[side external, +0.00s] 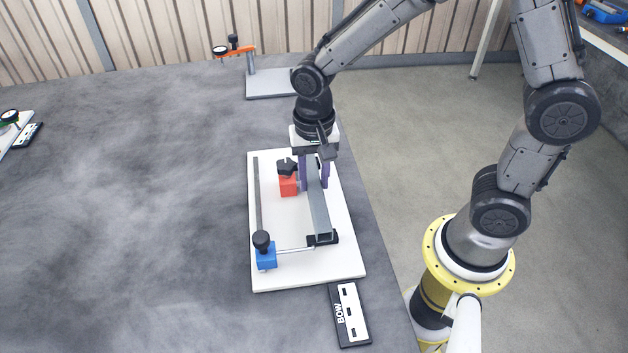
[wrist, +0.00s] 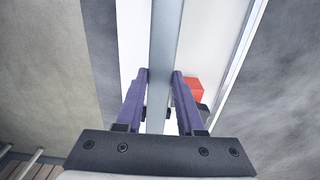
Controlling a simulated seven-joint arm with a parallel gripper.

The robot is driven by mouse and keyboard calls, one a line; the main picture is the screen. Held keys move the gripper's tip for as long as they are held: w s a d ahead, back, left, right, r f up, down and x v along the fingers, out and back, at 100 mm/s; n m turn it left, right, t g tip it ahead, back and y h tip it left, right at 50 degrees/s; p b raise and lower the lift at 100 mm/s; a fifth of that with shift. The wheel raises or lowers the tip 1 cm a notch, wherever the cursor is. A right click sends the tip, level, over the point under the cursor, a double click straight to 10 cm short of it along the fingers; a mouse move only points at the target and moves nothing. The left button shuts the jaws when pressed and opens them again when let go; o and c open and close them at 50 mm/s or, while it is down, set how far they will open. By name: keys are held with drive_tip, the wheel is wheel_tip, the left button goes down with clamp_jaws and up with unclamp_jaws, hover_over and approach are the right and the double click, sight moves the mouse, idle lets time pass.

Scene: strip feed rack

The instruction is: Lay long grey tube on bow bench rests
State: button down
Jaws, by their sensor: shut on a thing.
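The long grey tube (side external: 318,207) runs lengthwise along the right half of the white bow bench (side external: 300,270). My gripper (side external: 314,184) points down over the bench, its purple fingers on either side of the tube. In the wrist view the tube (wrist: 165,40) passes between the fingertips (wrist: 163,72), which close on its sides. The tube's near end is at a black rest (side external: 331,239); whether it touches the rest or hovers just above I cannot tell. The tube's far end and any rest there are hidden by my gripper.
A red block (side external: 288,187) with a black knob stands close left of my fingers. A blue block (side external: 266,258) with a black knob and thin rod stands at the front left. A dark strip (side external: 258,195) lies along the left side. The BOW plate (side external: 350,314) lies in front.

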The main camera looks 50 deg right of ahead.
sight(314, 182)
drive_tip(key=shift+f, duration=0.55)
drive_tip(key=shift+f, duration=0.1)
drive_tip(key=c, duration=0.5)
unclamp_jaws()
drive_tip(key=shift+f, duration=0.1)
wheel_tip(314, 182, up, 12)
drive_tip(key=s+d+r+n+t, duration=0.1)
drive_tip(key=s+d+n+t, duration=0.1)
drive_tip(key=s, duration=0.3)
drive_tip(key=s+d+r+n+t, duration=0.1)
drive_tip(key=s+d+r+n, duration=0.1)
drive_tip(key=s+n, duration=0.2)
drive_tip(key=s+d+r+n+t, duration=0.1)
drive_tip(key=s+d+n+t, duration=0.1)
drive_tip(key=s, duration=0.3)
drive_tip(key=shift+s+d+r+n+t, duration=0.2)
drive_tip(key=shift+s+d+n+t, duration=0.15)
drive_tip(key=shift+d+n, duration=0.2)
